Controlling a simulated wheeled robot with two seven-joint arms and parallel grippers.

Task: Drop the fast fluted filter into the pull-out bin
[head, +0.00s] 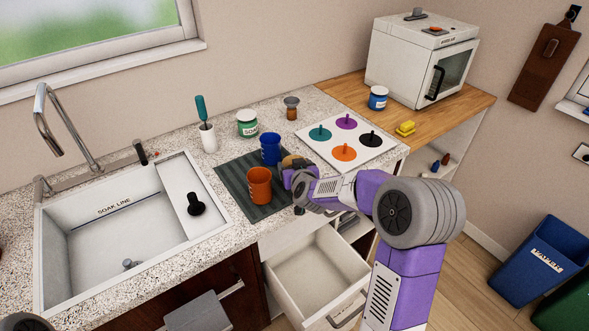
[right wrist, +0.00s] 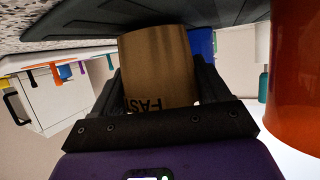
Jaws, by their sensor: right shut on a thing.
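The fast fluted filter (right wrist: 158,65) is a brown, cup-like piece lettered "FAST". My right gripper (head: 294,180) is shut on it, with the fingers on either side in the right wrist view. In the head view only a small tan part of the filter (head: 290,161) shows behind the gripper, over or at the right edge of the dark mat. The pull-out bin appears to be the open, empty white drawer (head: 289,288) below the counter front, lower and nearer than the gripper. My left gripper is not in view.
An orange cup (head: 259,186) and a blue cup (head: 270,149) stand on the dark ribbed mat (head: 232,174), close left of the gripper. A white board (head: 324,154) with coloured knobbed discs lies behind. The sink (head: 100,245) is left. A blue bin (head: 540,262) stands on the floor.

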